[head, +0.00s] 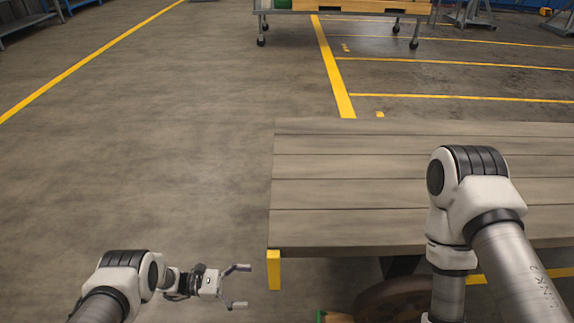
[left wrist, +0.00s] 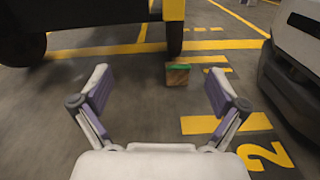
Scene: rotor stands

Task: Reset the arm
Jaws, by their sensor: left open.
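My left gripper (head: 238,287) is at the lower left of the head view, just left of the near left corner of a wooden-topped table (head: 350,190). It is open, with nothing between its fingers. In the left wrist view my left gripper (left wrist: 160,98) also shows open and empty, its two fingers wide apart above the floor. My right arm shows at the right of the head view, bent over the table's near side. My right gripper is out of view.
The tabletop is bare. A small block with a green top (left wrist: 177,74) lies on the floor, beside a dark wheel (left wrist: 174,38). A wheeled cart (head: 345,10) stands at the back. The floor (head: 150,150) at the left is clear, with yellow lines.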

